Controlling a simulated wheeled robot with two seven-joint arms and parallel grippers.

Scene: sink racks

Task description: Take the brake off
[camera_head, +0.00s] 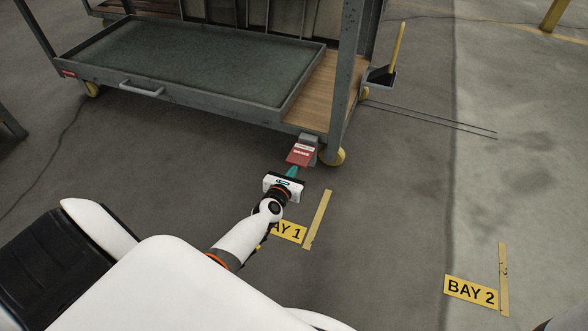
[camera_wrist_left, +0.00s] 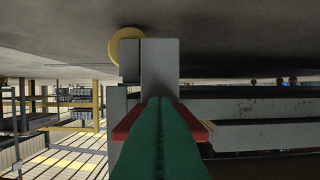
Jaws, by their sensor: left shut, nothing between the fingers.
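The red brake pedal (camera_head: 299,157) with a pale label sticks out from the cart's near right corner, beside a yellow caster wheel (camera_head: 332,157). My left gripper (camera_head: 293,171) has its teal fingers shut and empty, just in front of the pedal's near edge. In the left wrist view, which is upside down, the shut fingers (camera_wrist_left: 160,100) overlap the red pedal (camera_wrist_left: 200,127), and a grey bracket (camera_wrist_left: 160,62) stands behind. I cannot tell whether the fingertips touch the pedal. My right gripper is out of view.
The grey cart (camera_head: 225,110) has a sunken tray, a wooden end panel (camera_head: 318,85) and a drawer handle (camera_head: 142,89). A dustpan with a yellow handle (camera_head: 398,45) is beyond its right leg.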

